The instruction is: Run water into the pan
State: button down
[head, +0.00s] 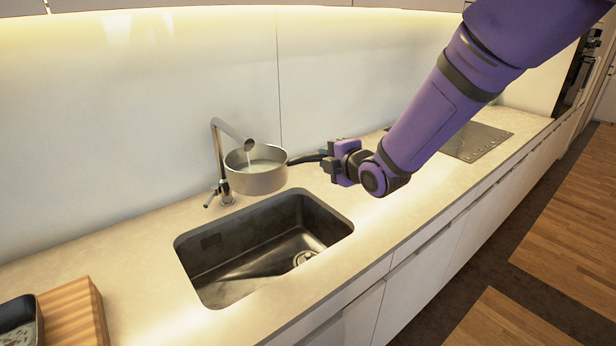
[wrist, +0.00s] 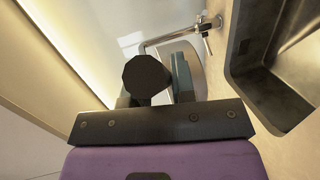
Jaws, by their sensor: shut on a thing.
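A grey metal pan (head: 257,179) with a dark handle (head: 307,158) is held under the tap's spout, above the counter behind the sink. Water runs from the chrome tap (head: 218,160) into the pan, and pale water (head: 264,166) shows inside it. My gripper (head: 330,163) is shut on the pan's handle, to the right of the pan. In the wrist view the dark round end of the handle (wrist: 147,79) sits between my fingers, and part of the pan (wrist: 192,68) and the tap (wrist: 180,35) show beyond. My gripper hides much of the pan there.
The dark sink basin (head: 285,243) is in front of the tap. A wooden board (head: 75,314) and a dark tray (head: 18,322) lie at the left front. A black hob (head: 474,141) is set in the counter at right. The counter right of the sink is clear.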

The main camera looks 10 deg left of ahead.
jog(key=shift+r, duration=0.1)
jog(key=s+d, duration=0.1)
jog(key=d, duration=0.7)
jog(key=shift+s+d, duration=0.3)
jog(key=shift+s, duration=0.05)
dwell(0.3)
jog(key=shift+s+d+r, duration=0.15)
jog(key=shift+d+r, duration=0.15)
jog(key=shift+d, duration=0.5)
jog(key=shift+s+d+r, duration=0.15)
jog(key=shift+d+r, duration=0.2)
jog(key=shift+d, duration=0.5)
jog(key=shift+s+d+r, duration=0.15)
jog(key=shift+d+r, duration=0.15)
jog(key=shift+d, duration=0.5)
